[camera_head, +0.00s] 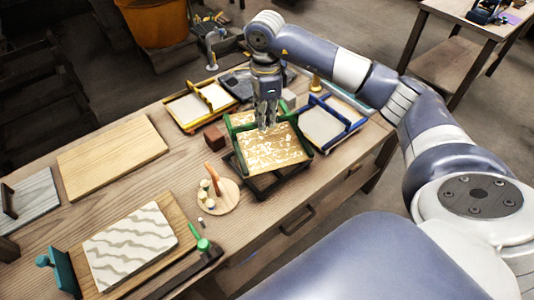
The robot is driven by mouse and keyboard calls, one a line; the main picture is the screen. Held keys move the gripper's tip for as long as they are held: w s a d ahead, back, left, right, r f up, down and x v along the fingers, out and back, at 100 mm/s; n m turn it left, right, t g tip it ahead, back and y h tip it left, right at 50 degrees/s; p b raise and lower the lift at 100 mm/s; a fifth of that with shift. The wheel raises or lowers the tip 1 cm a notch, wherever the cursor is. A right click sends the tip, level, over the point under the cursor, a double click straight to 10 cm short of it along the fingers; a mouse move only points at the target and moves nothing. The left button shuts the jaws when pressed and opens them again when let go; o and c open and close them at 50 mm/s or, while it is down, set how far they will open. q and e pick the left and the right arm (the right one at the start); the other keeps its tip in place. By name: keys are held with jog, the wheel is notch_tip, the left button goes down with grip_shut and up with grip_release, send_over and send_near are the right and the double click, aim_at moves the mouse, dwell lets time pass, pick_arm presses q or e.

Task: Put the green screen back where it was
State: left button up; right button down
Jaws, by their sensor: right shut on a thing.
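The green screen (240,120) has a green frame around a tan panel with white flecks. It is in the middle right of the head view, above a dark tray (240,172) that shows along its lower edge. I cannot tell whether the screen touches the tray. My right gripper (267,126) comes down from above and is shut on the green screen near its far side; the fingers hide part of the frame and panel. My left gripper is out of view.
A yellow-framed screen (187,108) lies left of the green one, and a blue-framed screen (323,122) lies right. A brown block (214,138) and a round board (221,198) with small items are close by. A patterned slab (128,243) lies front left.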

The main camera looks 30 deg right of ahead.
aim_at(267, 134)
jog(key=shift+m, duration=0.3)
jog(key=f, duration=0.1)
jog(key=f+p, duration=0.1)
jog(key=f, duration=0.3)
jog(key=shift+d+f, duration=0.2)
jog(key=shift+d, duration=0.15)
jog(key=shift+w+f+p, duration=0.1)
jog(key=shift+f+p, duration=0.25)
jog(key=shift+f, duration=0.3)
notch_tip(267, 134, down, 3)
jog(key=shift+f+p, duration=0.1)
jog(key=shift+p, duration=0.35)
jog(key=shift+f, duration=0.2)
jog(key=shift+f+b, duration=0.25)
jog(key=shift+b, duration=0.05)
jog(key=c, duration=1.7)
grip_release()
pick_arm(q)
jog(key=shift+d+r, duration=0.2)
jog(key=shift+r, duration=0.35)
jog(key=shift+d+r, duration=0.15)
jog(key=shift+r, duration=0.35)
pick_arm(e)
jog(key=shift+r, duration=0.1)
